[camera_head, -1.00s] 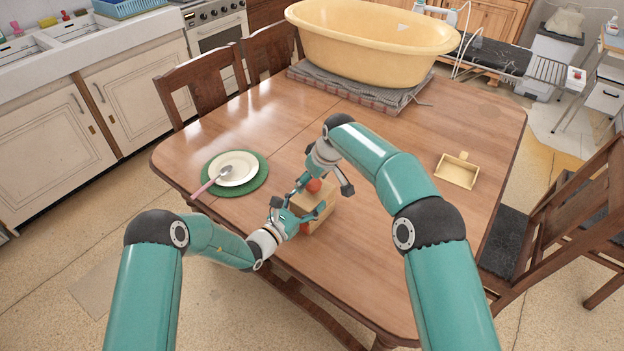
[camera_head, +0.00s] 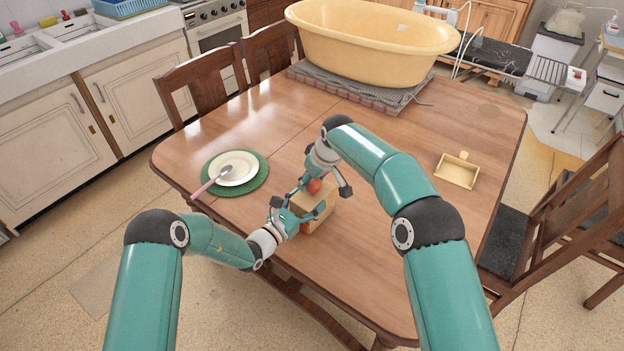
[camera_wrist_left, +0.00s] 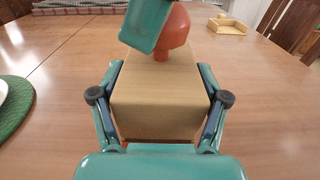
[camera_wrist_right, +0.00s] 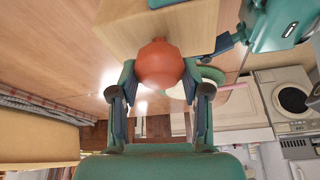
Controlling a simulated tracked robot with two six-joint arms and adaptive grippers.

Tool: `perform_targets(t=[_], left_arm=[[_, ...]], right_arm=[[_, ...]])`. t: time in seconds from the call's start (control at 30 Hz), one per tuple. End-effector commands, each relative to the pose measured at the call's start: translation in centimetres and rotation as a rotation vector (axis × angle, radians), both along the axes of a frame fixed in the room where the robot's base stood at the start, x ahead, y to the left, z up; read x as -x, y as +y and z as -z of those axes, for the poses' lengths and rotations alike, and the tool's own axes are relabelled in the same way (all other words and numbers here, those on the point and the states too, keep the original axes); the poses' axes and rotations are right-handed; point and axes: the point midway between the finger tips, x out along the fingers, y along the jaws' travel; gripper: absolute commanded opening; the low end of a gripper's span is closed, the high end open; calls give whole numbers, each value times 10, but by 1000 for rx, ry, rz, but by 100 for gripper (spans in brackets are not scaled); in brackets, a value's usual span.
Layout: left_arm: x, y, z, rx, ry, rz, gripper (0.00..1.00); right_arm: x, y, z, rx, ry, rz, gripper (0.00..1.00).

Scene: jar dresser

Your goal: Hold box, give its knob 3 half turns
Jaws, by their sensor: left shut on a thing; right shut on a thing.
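The wooden box (camera_head: 318,212) stands on the table (camera_head: 400,240) near its front edge. It also shows in the left wrist view (camera_wrist_left: 158,100). My left gripper (camera_head: 306,217) is shut on the box, one finger on each side. The knob (camera_head: 314,186) is red-orange and sits on top of the box. My right gripper (camera_wrist_right: 160,80) comes from above and is shut on the knob (camera_wrist_right: 160,64), with a finger on either side of it. In the head view, my fingers partly hide the box and the knob.
A green mat (camera_head: 207,184) with a white plate (camera_head: 240,168) and a spoon (camera_head: 213,180) lies left of the box. A small wooden tray (camera_head: 457,172) lies to the right. A large yellow tub (camera_head: 370,45) stands at the back. The table between is clear.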

Motion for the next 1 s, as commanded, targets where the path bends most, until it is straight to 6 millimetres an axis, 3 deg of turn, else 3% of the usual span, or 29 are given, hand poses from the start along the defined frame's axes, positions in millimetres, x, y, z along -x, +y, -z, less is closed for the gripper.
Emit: perform_targets(t=[1.0], left_arm=[[0, 0, 0, 0, -1, 0, 19]], right_arm=[[-2, -3, 0, 3, -1, 739, 12]])
